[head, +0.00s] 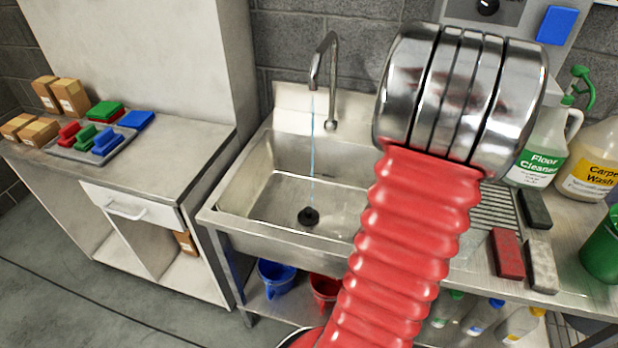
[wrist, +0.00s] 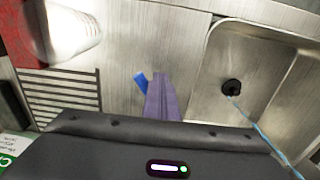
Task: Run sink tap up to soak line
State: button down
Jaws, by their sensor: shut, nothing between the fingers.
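The steel tap (head: 325,72) arches over the left part of the sink (head: 243,182). A thin blue stream of water (head: 312,150) falls from its spout to the black plug or drain (head: 308,216). Both stream (wrist: 262,132) and black disc (wrist: 231,87) also show in the wrist view. No clear pool or soak line shows on the basin walls. My gripper (wrist: 160,78) has purple fingers, shut and empty, over the steel between basin and draining ridges. A small blue piece (wrist: 140,83) shows beside the fingertips; I cannot tell what it is. My arm hides the sink's right side and my gripper in the head view.
Floor Cleaner (head: 545,145) and Carpet Wash (head: 592,165) bottles stand at right. Dark, red (head: 507,253) and grey blocks lie near the draining ridges. The left counter (head: 190,155) holds boxes and coloured pads. Blue (head: 276,278) and red buckets sit below.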

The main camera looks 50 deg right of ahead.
jog(key=shift+s+d, duration=0.75)
jog(key=shift+d, duration=0.35)
jog(key=shift+s+d, duration=0.3)
jog(key=shift+d, duration=0.5)
jog(key=shift+w+a+r, duration=0.1)
jog(key=shift+a+r, duration=0.25)
jog(key=shift+r, duration=0.5)
jog(key=shift+w+a+r, duration=0.15)
jog(key=shift+a+r, duration=0.2)
jog(key=shift+r, duration=0.45)
jog(key=shift+w+a+r, duration=0.1)
jog(key=shift+a+r, duration=0.25)
jog(key=shift+r, duration=0.5)
